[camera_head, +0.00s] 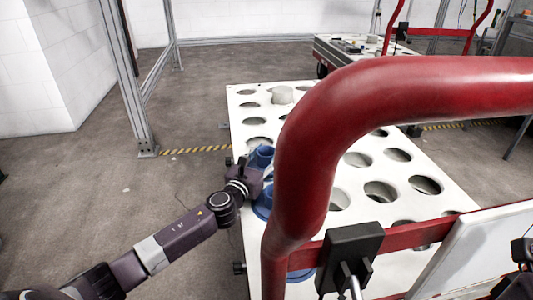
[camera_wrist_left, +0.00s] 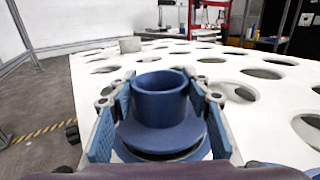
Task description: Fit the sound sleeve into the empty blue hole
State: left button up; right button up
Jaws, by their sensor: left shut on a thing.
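A blue flanged sleeve (camera_wrist_left: 162,103) stands upright between the two fingers of my left gripper (camera_wrist_left: 160,112) in the left wrist view. The gripper is shut on it. The sleeve's top (camera_head: 262,154) also shows beyond my left gripper (camera_head: 256,172) in the head view. The white holed panel (camera_head: 238,135) lies below. A blue ring (camera_head: 262,204) is set in the panel just nearer than the gripper, partly hidden by the red bar. Another blue rim (camera_head: 300,275) shows lower down, mostly hidden. I cannot tell whether the sleeve touches the panel.
A thick red bar (camera_head: 400,90) crosses in front of the panel, with a black clamp block (camera_head: 350,250) below. A pale cylinder (camera_head: 282,95) stands at the panel's far end. Several open holes surround it. The floor to the left is clear.

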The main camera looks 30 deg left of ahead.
pick_arm(q)
jog(key=shift+f+b, duration=0.4)
jog(key=shift+f, duration=0.1)
jog(key=o, duration=1.1)
jog(key=shift+r, duration=0.1)
jog(key=o, duration=0.3)
notch_tip(320, 180, up, 10)
jog(key=shift+r, duration=0.1)
